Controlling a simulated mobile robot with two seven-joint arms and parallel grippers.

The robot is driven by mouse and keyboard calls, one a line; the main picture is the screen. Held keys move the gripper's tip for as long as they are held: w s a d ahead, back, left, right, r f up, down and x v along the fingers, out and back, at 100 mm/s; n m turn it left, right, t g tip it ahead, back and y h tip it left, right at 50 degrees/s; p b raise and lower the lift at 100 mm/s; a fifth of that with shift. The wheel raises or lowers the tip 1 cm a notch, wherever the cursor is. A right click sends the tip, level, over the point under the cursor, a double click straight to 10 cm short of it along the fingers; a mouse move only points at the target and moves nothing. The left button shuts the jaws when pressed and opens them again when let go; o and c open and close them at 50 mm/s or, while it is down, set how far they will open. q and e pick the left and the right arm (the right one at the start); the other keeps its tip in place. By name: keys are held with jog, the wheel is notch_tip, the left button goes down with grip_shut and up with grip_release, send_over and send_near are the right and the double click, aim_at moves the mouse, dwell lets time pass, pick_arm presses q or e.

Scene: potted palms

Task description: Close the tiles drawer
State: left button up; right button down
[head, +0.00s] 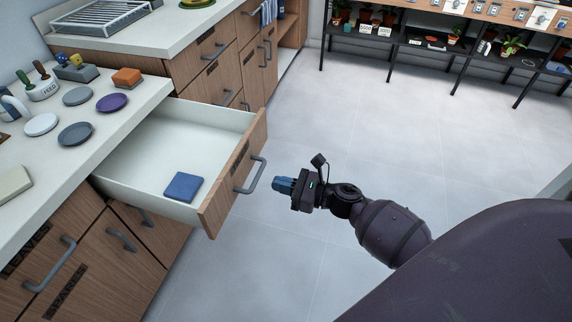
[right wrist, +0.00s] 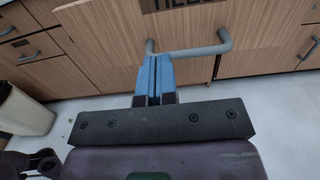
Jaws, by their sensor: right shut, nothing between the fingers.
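The tiles drawer (head: 215,200) stands pulled well out from the wooden cabinet in the head view. Its white inside holds one blue tile (head: 183,187) near the front. A grey bar handle (head: 254,176) is on its wooden front. My right gripper (head: 276,186) is shut and empty, its blue fingers pointing at the drawer front, just right of the handle. In the right wrist view, the blue fingers (right wrist: 155,62) are near the left end of the handle (right wrist: 195,51), with part of the drawer label above. I cannot tell whether they touch it. My left gripper is not in view.
The white counter (head: 105,125) above holds several round discs, an orange block (head: 127,77) and a grey block. A black shelf (head: 400,38) with potted plants stands at the back. A pale bin (right wrist: 25,108) is at the left in the right wrist view. The floor around my arm is clear.

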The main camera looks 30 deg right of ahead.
aim_at(236, 173)
jog(key=x, duration=0.8)
jog(key=shift+w+a, duration=0.5)
jog(key=shift+w, duration=0.1)
jog(key=shift+w+a, duration=0.1)
jog(key=shift+w, duration=0.05)
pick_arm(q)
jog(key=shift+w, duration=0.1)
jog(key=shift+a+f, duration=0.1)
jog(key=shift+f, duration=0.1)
